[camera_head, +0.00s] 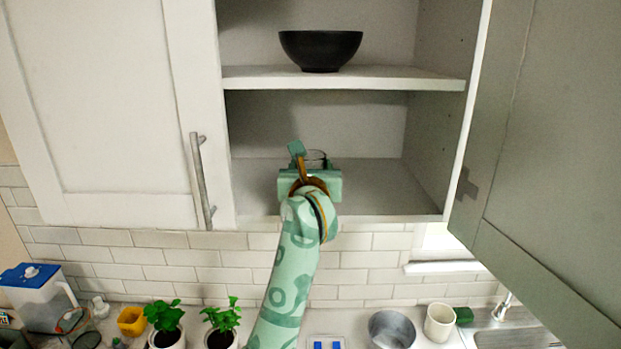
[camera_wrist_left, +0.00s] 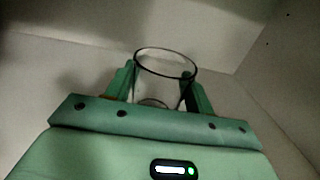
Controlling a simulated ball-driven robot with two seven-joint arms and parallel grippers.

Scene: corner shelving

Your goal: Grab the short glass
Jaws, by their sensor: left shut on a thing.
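The short glass (camera_wrist_left: 163,66) is clear and upright between the fingers of my left gripper (camera_wrist_left: 160,90) in the left wrist view. The gripper is shut on it, with one green finger on each side. In the head view the glass (camera_head: 316,157) shows only in part behind my left gripper (camera_head: 316,168), inside the lower compartment of the open cabinet. Its base is hidden, so I cannot tell whether it touches the shelf. My right gripper is not in view.
A black bowl (camera_head: 320,50) stands on the upper shelf (camera_head: 400,80). An open cabinet door (camera_head: 545,150) is on the right. The lower compartment is otherwise clear. Plants (camera_head: 165,315), a metal pot (camera_head: 391,328), a white cup (camera_head: 439,322) and a pitcher (camera_head: 38,305) stand on the counter below.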

